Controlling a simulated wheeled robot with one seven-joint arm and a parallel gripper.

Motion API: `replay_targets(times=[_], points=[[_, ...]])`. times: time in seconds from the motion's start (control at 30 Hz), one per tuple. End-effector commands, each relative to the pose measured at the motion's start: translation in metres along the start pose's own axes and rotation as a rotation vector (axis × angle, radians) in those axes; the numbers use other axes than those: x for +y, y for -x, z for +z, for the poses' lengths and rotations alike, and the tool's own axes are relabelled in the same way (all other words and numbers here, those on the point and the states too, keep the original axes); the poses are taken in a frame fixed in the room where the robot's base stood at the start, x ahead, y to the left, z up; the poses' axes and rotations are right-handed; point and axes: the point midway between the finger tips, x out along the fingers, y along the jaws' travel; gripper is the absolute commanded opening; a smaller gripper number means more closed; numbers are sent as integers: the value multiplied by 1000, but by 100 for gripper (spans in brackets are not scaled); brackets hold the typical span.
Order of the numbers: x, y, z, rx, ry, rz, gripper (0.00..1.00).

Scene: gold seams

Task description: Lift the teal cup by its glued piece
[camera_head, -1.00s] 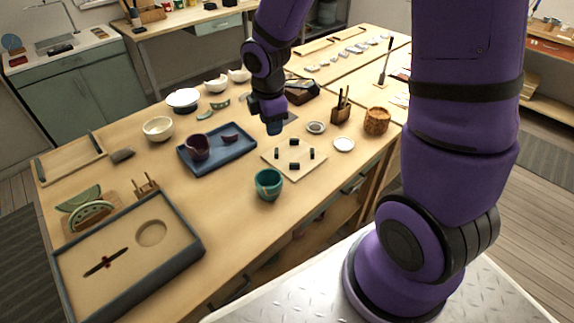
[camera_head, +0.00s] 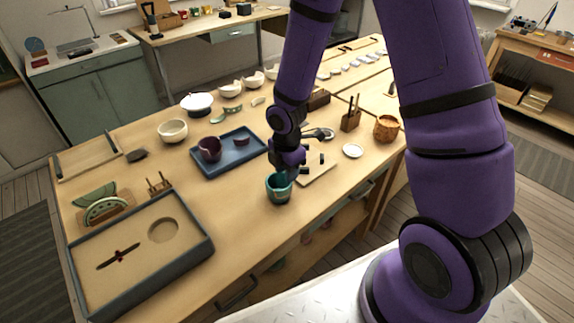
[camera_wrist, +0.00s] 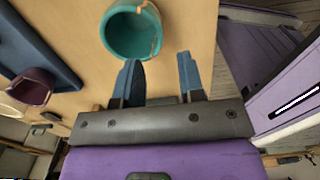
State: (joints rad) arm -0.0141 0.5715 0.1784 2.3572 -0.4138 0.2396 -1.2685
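The teal cup (camera_head: 279,194) stands upright near the front edge of the wooden table. In the wrist view the cup (camera_wrist: 131,51) shows its open mouth, with a broken-looking patch and thin light lines at the upper right of its rim; which part is the glued piece is not clear. My gripper (camera_wrist: 158,60) is open and empty, its two blue-grey fingers pointing at the cup's near side. The left fingertip overlaps the rim in the picture; I cannot tell whether it touches. In the head view my gripper (camera_head: 286,173) is just above and behind the cup, partly covering its rim.
A blue tray (camera_head: 218,170) with a dark purple cup (camera_head: 210,149) lies left of the teal cup. A pale board (camera_head: 319,175) with black posts is just behind my gripper. A large grey-edged box (camera_head: 200,252) sits front left. Bare tabletop lies between box and cup.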

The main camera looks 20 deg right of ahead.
Motion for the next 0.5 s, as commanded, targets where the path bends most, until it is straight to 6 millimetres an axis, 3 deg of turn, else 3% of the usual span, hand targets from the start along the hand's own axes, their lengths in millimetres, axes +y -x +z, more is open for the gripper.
replay_targets(times=[0.5], points=[[0, -36, 0, -1, -2, -2, 36]])
